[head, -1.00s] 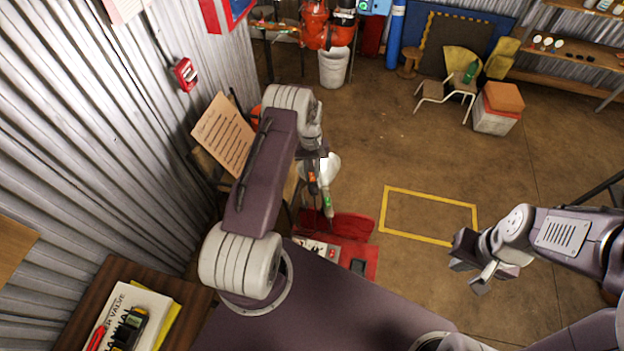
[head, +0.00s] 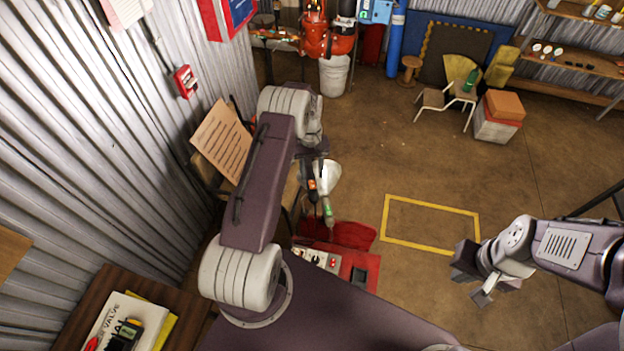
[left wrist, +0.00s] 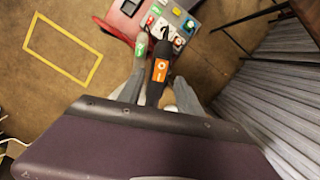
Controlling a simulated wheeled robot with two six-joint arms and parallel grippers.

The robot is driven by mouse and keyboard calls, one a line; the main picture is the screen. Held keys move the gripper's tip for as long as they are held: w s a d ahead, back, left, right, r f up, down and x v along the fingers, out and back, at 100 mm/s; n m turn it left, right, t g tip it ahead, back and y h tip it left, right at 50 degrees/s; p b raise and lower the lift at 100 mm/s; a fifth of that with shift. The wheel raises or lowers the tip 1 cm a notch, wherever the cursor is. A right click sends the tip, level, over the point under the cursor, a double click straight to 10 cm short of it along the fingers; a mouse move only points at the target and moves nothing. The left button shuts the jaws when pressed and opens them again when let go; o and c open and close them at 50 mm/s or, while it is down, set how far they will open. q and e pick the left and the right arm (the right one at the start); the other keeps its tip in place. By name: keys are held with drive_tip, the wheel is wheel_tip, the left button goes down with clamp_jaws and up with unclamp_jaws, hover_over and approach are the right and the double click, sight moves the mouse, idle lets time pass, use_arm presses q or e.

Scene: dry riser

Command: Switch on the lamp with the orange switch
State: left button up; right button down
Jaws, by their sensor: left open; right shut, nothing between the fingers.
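An orange and black handheld piece (left wrist: 160,70), perhaps the switch, sits between the fingers of my left gripper (left wrist: 160,88) in the left wrist view. A green-tipped grey piece (left wrist: 142,46) is just left of it. In the head view, my left gripper (head: 316,172) is open and pointing down, partly hidden by its own arm. Beside it are a small orange part (head: 312,186), a white cone-like shape (head: 330,174), perhaps the lamp, and a green-tipped piece (head: 328,212). I cannot tell whether the fingers touch anything. My right gripper (head: 474,276) is shut and empty.
A red case (head: 358,268) with a panel of knobs (head: 320,260) lies below my left gripper. A brown table (head: 95,285) with a meter stands at lower left, near the corrugated wall (head: 70,130).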

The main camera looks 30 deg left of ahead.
use_arm(q)
drive_tip(key=b+v, duration=0.1)
drive_tip(key=v, duration=0.4)
drive_tip(key=shift+r, duration=0.4)
